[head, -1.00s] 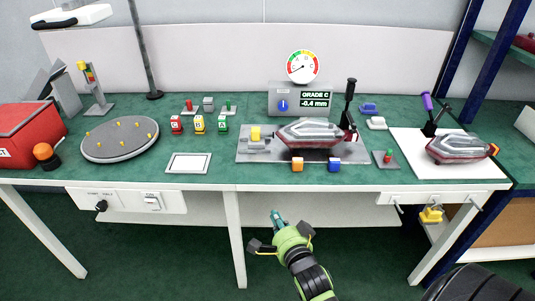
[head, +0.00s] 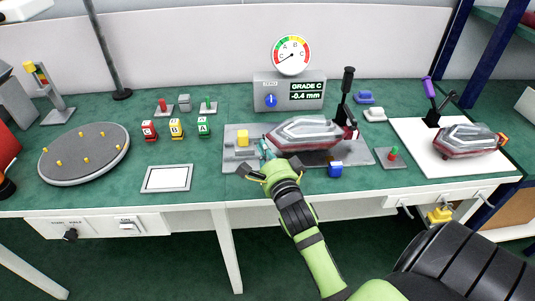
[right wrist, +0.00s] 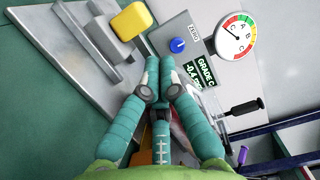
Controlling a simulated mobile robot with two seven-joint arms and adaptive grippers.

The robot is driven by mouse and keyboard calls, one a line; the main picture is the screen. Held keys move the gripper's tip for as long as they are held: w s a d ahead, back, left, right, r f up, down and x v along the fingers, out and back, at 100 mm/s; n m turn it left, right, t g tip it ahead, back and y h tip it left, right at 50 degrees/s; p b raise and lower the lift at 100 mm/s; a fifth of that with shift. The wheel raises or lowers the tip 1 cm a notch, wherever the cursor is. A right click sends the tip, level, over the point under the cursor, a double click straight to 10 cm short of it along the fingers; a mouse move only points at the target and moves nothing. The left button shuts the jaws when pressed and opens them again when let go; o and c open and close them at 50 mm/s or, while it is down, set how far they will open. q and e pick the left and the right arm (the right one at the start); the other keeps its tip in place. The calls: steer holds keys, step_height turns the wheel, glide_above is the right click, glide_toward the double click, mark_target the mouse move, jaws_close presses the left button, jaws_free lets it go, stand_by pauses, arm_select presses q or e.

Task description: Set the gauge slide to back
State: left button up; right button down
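The gauge slide is a grey block with a yellow knob (head: 242,138) on the left part of the grey fixture plate (head: 230,164). In the right wrist view the yellow knob (right wrist: 132,20) is at the upper left, ahead of the fingers. My right gripper (head: 266,152) is at the front of the plate, right of and nearer than the knob, apart from it. Its teal fingertips (right wrist: 164,68) are together, with nothing seen between them. A red-and-clear tail lamp (head: 303,132) lies on the plate just right of the gripper. My left gripper is out of view.
A grey gauge box with a blue knob (head: 271,101) and a round dial (head: 291,55) stands behind the plate, reading GRADE C, -0.4 mm.

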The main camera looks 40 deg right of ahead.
mark_target(244, 138)
steer(key=x, duration=0.3)
steer(key=shift+w, duration=0.1)
steer(key=shift+x, duration=0.8)
steer(key=shift+d+f, duration=0.1)
steer(key=shift+w+a, duration=0.25)
steer(key=shift+a, duration=0.1)
steer(key=shift+w+a, duration=0.35)
steer(key=shift+a, duration=0.3)
steer(key=shift+w+a, duration=0.4)
steer(key=shift+a, duration=0.25)
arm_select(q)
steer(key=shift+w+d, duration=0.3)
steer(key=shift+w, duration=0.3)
